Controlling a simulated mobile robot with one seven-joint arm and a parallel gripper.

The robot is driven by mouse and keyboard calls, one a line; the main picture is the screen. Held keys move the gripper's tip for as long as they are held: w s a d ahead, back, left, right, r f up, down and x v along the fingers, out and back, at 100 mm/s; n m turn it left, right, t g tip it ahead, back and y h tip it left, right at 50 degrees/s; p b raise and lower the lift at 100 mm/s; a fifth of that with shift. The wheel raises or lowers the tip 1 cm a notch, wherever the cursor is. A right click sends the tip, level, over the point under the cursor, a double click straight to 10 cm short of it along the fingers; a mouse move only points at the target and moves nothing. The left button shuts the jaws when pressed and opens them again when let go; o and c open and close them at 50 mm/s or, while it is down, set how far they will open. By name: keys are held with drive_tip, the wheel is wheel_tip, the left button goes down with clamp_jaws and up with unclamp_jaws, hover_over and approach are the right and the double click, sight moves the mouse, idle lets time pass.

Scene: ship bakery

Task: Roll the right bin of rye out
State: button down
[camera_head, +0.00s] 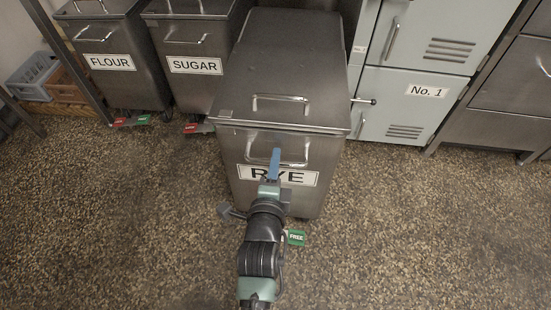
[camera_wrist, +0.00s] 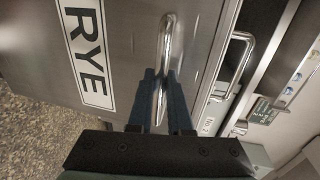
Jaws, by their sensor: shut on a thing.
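The rye bin (camera_head: 290,75) is a grey metal bin with a closed lid and a white RYE label, the rightmost of three bins in the head view. Its front also fills much of the wrist view (camera_wrist: 125,45). My gripper (camera_head: 275,158) is shut on the bin's front handle (camera_wrist: 166,40), its blue fingers (camera_wrist: 162,85) on either side of the bar in the wrist view. My arm covers part of the label and the lower front. A green FREE tag (camera_head: 296,237) shows by the bin's foot. The bin's wheels are hidden.
The sugar bin (camera_head: 190,85) and flour bin (camera_head: 98,85) stand left, farther back, with red tags at their feet. Pale lockers (camera_head: 420,60) stand behind right, a metal cabinet (camera_head: 490,115) beyond. Crates (camera_head: 35,75) lie far left. The speckled floor (camera_head: 430,220) in front is clear.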

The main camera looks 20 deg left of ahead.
drive_tip(key=c, duration=0.8)
unclamp_jaws()
drive_tip(key=shift+c, duration=0.2)
drive_tip(key=p+v, duration=0.5)
drive_tip(key=v, duration=0.8)
